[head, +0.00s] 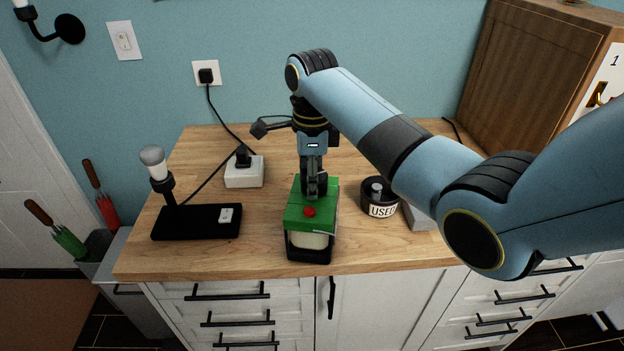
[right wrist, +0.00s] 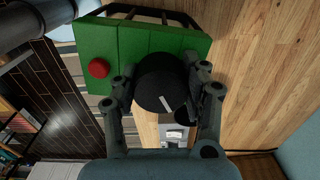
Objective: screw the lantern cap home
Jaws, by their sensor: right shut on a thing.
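The lantern (head: 312,217) stands on the wooden counter near its front edge. It has a green top, a red button (head: 309,212) and a pale lower body in a dark frame. My right gripper (head: 314,190) points down at the lantern's top. In the right wrist view, my right gripper (right wrist: 160,100) is shut around a round black cap (right wrist: 158,80) with a pale line mark. The cap is over or against the green top (right wrist: 130,42); I cannot tell whether it is seated. My left gripper is not in view.
A black tin marked USED (head: 380,198) stands right of the lantern, with a grey block (head: 417,217) beside it. A lamp on a black base (head: 195,222) and a white power block (head: 244,171) with cables stand left.

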